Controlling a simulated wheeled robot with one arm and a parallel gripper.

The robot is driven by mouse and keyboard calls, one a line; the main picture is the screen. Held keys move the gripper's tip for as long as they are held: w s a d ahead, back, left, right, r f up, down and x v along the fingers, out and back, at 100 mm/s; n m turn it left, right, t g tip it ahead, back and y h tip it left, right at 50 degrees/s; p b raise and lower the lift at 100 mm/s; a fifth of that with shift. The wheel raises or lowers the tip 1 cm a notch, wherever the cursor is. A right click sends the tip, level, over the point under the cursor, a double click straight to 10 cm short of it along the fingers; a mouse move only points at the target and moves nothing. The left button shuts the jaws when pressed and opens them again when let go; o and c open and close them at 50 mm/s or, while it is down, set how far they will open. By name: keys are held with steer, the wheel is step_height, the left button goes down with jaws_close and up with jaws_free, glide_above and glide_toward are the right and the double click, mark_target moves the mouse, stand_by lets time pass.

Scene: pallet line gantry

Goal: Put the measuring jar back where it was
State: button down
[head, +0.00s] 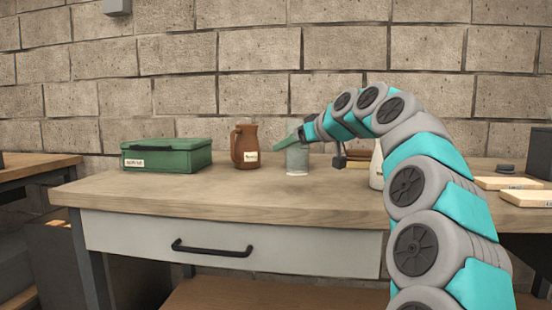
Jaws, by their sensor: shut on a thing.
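The measuring jar (297,162) is a clear, greyish see-through vessel over the back middle of the wooden table (210,195). It is upright. My gripper (296,141) reaches in from the right and is shut on the jar's upper part. The green fingers cover part of its rim. I cannot tell whether the jar's base touches the tabletop or is slightly above it.
A brown jug (246,147) stands close to the jar's left, and a labelled green box (166,156) farther left. A brown item (357,152) and a pale container (376,168) stand right, partly behind my arm. The front tabletop is clear.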

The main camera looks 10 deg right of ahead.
mark_target(301, 147)
steer(key=shift+w+a+f, duration=0.85)
steer(key=shift+w+f, duration=0.15)
steer(key=shift+w+a+f, duration=0.85)
steer(key=shift+w+f, duration=0.15)
steer(key=shift+f, duration=0.2)
jaws_free()
steer(key=shift+r, duration=0.1)
steer(key=shift+r, duration=0.15)
steer(key=v, duration=1.2)
steer(key=shift+b, duration=0.3)
